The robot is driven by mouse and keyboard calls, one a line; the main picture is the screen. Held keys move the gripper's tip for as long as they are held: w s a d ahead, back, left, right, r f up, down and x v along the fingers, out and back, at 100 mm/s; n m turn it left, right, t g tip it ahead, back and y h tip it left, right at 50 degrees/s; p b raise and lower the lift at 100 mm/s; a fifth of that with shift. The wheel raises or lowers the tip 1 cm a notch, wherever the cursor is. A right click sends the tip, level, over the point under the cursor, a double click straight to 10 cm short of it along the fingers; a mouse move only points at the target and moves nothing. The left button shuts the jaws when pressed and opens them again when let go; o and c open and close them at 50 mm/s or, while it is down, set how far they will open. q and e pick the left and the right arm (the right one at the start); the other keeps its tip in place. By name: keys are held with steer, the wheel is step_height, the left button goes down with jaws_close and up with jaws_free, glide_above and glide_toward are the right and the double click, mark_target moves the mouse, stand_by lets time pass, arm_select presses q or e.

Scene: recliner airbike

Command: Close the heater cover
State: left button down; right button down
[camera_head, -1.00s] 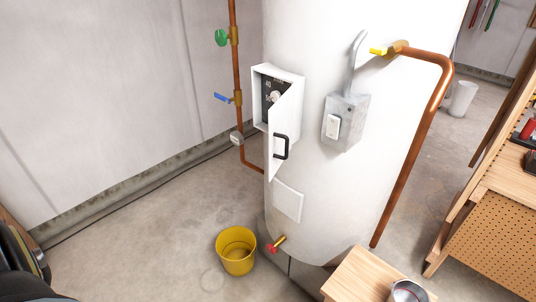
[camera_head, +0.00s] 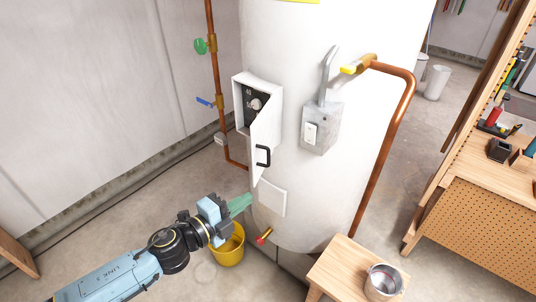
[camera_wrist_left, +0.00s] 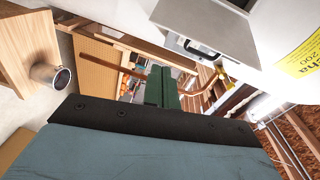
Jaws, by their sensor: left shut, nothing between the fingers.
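The heater is a tall white tank (camera_head: 350,130). A white control box on it has its cover (camera_head: 264,140) swung open, standing out from the box, with a black handle (camera_head: 263,156). A dial panel (camera_head: 254,102) shows inside the box. My left gripper (camera_head: 243,202) is shut and empty, below and left of the cover, apart from it. In the left wrist view, the green fingers (camera_wrist_left: 161,86) are together, and the cover (camera_wrist_left: 205,22) with its black handle (camera_wrist_left: 192,48) is above them. My right gripper is not in view.
A yellow bucket (camera_head: 230,246) stands on the floor behind my left gripper. A copper pipe (camera_head: 214,75) with valves runs left of the tank. A grey switch box (camera_head: 321,128) is right of the cover. A wooden stool (camera_head: 347,272) holding a metal can (camera_head: 383,281) stands in front.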

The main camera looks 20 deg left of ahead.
mark_target(268, 164)
arm_select(q)
step_height(268, 164, up, 6)
steer(key=d+m+h, duration=0.2)
steer(key=d+m, duration=0.1)
steer(key=p+x, duration=0.3)
steer(key=x, duration=0.6)
steer(key=a, duration=0.4)
steer(key=shift+w+r+b, duration=0.15)
steer(key=shift+w+b, duration=0.1)
steer(key=shift+b, duration=0.05)
steer(key=shift+a, duration=0.1)
